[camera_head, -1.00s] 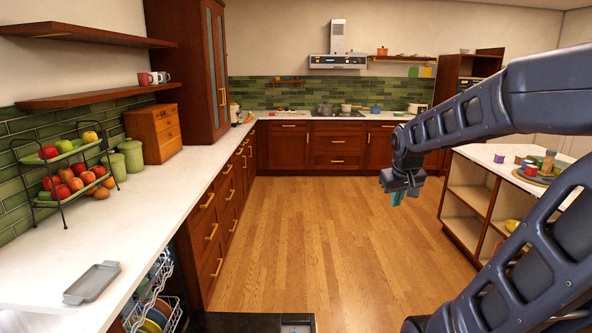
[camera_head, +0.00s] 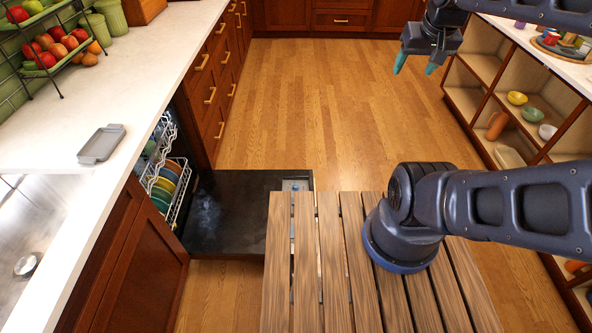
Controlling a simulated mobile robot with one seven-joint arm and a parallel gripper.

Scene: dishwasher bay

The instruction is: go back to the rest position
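My gripper (camera_head: 416,66) is at the top right of the head view, above the wooden floor and left of the shelf unit. Its two teal fingertips point down and stand apart with nothing between them. My arm reaches in from the right, with its shoulder on the slatted wooden deck at the lower right. No object is held.
An open dishwasher door (camera_head: 240,212) lies flat at lower left, with a dish rack (camera_head: 166,185) of plates behind it. A grey tray (camera_head: 101,144) lies on the white counter (camera_head: 160,52). A shelf unit (camera_head: 497,92) with bowls stands right. The floor (camera_head: 310,110) between is clear.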

